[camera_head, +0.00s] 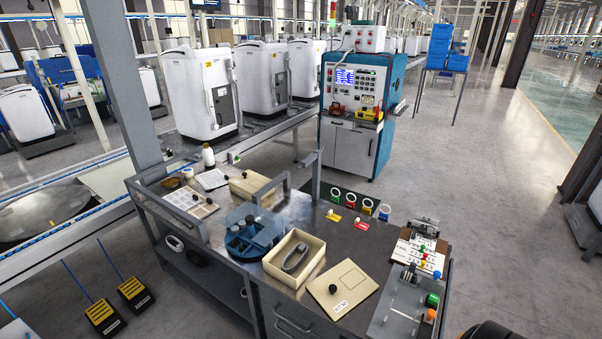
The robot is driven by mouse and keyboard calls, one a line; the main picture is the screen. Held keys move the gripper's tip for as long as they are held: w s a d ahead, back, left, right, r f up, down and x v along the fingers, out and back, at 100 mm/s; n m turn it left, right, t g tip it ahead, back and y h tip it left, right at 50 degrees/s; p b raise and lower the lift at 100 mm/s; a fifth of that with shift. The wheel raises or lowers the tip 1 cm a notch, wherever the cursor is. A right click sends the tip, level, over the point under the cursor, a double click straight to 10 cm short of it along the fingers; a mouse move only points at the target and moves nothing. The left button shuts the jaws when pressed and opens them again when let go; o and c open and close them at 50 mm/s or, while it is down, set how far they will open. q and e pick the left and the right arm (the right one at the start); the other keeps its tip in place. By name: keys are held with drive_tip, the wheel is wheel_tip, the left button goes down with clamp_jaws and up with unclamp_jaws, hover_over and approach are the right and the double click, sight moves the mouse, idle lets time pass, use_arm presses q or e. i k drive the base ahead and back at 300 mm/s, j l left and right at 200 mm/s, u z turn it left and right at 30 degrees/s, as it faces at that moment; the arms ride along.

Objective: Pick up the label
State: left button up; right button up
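Several things on the workbench (232,262) could be the label, and I cannot tell which one is meant. A pale sheet divided into cells (182,197) lies at the bench's left end, with a small black knob-like item on it. A small yellow tag (334,217) and a small red tag (361,226) lie near the back edge. A small white printed patch (341,306) is on a flat beige board (354,281) at the front. Neither of my grippers shows in the head view.
A conveyor (87,225) runs at left. A control cabinet (350,145) stands behind.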

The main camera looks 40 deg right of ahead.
sight(359, 224)
drive_tip(key=j+z, duration=0.1)
drive_tip(key=z, duration=0.35)
drive_tip(key=i+j+z, duration=0.1)
drive_tip(key=z, duration=0.3)
drive_tip(key=j+z, duration=0.2)
drive_tip(key=z, duration=0.25)
drive_tip(key=j+z, duration=0.15)
drive_tip(key=z, duration=0.3)
drive_tip(key=i, duration=0.05)
